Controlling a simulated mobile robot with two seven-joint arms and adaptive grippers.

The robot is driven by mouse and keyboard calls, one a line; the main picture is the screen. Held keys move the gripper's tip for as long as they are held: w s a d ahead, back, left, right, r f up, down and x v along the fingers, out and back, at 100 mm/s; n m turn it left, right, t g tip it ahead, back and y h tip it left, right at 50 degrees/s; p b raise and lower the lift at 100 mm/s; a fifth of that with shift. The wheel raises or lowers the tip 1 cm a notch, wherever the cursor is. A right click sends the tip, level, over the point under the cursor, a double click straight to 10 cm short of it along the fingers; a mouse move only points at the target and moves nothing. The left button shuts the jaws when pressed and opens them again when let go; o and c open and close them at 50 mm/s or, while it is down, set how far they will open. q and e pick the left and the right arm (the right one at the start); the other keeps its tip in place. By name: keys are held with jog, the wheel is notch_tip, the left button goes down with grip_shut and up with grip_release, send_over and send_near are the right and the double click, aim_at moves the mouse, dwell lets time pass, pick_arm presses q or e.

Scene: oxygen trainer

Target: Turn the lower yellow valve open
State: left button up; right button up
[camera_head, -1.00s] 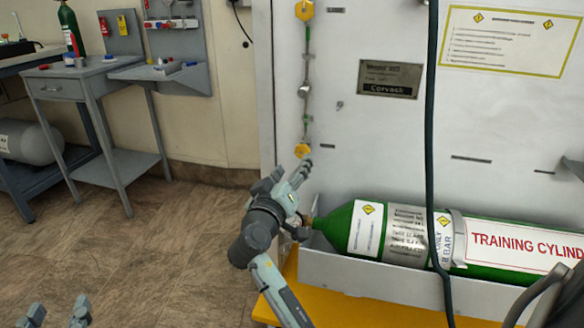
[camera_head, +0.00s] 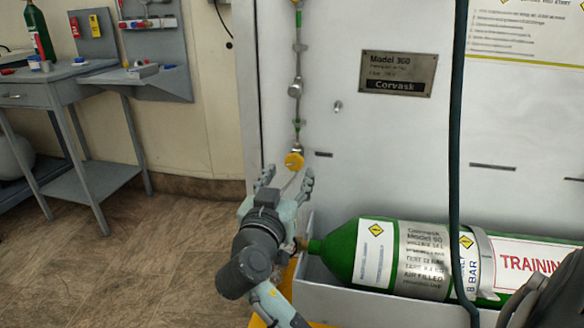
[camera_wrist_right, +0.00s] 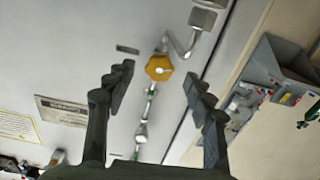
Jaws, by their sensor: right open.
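The lower yellow valve (camera_head: 294,161) is a small yellow knob at the bottom of the pipe run on the pale panel. It also shows in the right wrist view (camera_wrist_right: 159,68), between and beyond the two fingers. My right gripper (camera_head: 286,180) is open and empty, just below the valve in the head view, with its fingers pointing up towards it. In the right wrist view the open fingers (camera_wrist_right: 158,88) stand on either side of the valve, with no contact visible. My left gripper is out of the head view now.
A green training cylinder (camera_head: 375,252) lies in a grey tray (camera_head: 385,306) right of my right gripper. A dark hose (camera_head: 457,150) hangs in front of the panel. A grey workbench (camera_head: 70,85) stands at the left, with bare floor in front.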

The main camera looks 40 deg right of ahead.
aim_at(294, 166)
jog(key=shift+x, duration=1.75)
jog(key=shift+c, duration=0.2)
jog(key=c, duration=1.1)
jog(key=n+p, duration=0.2)
jog(key=n, duration=0.1)
jog(key=shift+r+p, duration=0.2)
jog(key=shift+p, duration=0.1)
jog(key=shift+s+f+n+p, duration=0.1)
jog(key=shift+n+p, duration=0.55)
jog(key=shift+n, duration=0.55)
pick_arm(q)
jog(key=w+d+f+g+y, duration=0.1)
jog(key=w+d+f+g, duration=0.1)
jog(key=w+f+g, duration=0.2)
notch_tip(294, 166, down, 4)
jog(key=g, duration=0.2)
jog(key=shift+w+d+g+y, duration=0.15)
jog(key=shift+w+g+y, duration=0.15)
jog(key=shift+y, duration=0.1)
pick_arm(e)
jog(key=o, duration=1.1)
